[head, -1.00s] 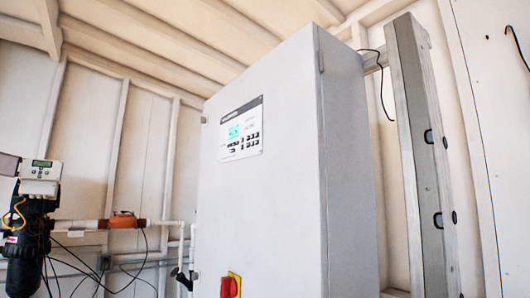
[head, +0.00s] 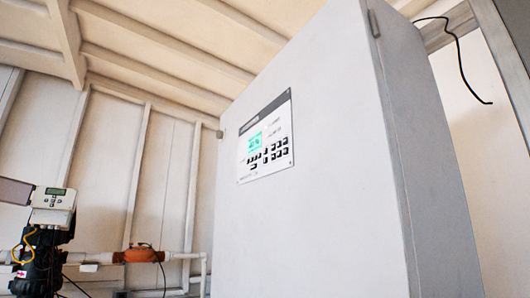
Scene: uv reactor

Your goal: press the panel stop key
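The control panel (head: 266,138) is a white plate with a dark top strip on the front of a tall light-grey cabinet (head: 310,215). It has a lit cyan screen (head: 255,142) and several small black keys (head: 279,146) below and to the right of it. The key labels are too small to read, so I cannot tell which key is stop. My gripper does not show in the view.
A grey control box (head: 52,207) on a black device stands at the lower left, with an orange pipe fitting (head: 140,255) and white pipes beside it. A black cable (head: 459,50) hangs at the upper right. Open space lies before the cabinet's front.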

